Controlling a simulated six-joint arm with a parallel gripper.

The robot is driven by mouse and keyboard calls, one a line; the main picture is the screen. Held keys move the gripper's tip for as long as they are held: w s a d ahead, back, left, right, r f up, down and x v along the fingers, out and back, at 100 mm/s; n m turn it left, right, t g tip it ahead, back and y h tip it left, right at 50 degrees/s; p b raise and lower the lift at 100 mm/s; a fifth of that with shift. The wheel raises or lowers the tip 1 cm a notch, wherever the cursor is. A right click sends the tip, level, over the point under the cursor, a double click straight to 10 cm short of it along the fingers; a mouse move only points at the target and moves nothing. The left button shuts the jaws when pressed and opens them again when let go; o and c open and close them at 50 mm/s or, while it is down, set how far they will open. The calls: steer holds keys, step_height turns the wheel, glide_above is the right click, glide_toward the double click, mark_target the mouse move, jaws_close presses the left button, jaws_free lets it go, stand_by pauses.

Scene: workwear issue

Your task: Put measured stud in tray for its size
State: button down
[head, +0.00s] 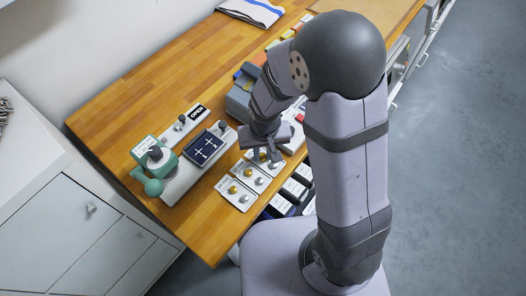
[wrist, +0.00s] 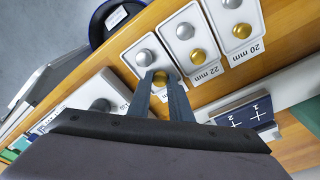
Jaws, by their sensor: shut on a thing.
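My gripper (wrist: 159,76) is shut on a brass stud (wrist: 161,80), over the lower part of a white tray (wrist: 128,58). I cannot tell whether the stud touches that tray, and its label is hidden by my fingers. A silver stud (wrist: 143,57) sits in that tray. Beside it are the 22 mm tray (wrist: 210,62) and the 20 mm tray (wrist: 256,39), each with a silver and a brass stud. In the head view my gripper (head: 265,157) is at the far end of the tray row, above the farthest tray (head: 278,171).
A green measuring device (head: 152,186) stands left of the trays, with a dark panel with white crosses (head: 204,147) beside it. Dark boxes with white labels (head: 292,189) line the bench's front edge. Bare wood (head: 128,115) lies at the back left.

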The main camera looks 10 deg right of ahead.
steer(key=shift+s+f, duration=0.1)
steer(key=shift+f, duration=0.1)
steer(key=c, duration=1.9)
jaws_free()
steer(key=shift+d, duration=0.1)
steer(key=shift+s, duration=0.15)
steer(key=shift+w+r, duration=0.25)
steer(key=shift+r, duration=0.45)
step_height(320, 180, up, 11)
steer(key=s, duration=0.1)
steer(key=shift+g, duration=0.7)
steer(key=s+d+f, duration=0.1)
steer(key=s+d, duration=0.2)
steer(key=s+d+f, duration=0.1)
steer(key=s+d, duration=0.2)
steer(key=s+d+f, duration=0.2)
steer(key=s+d, duration=0.1)
steer(key=shift+s+d+b, duration=0.2)
steer(key=shift+s+b, duration=0.15)
steer(key=shift+b, duration=0.05)
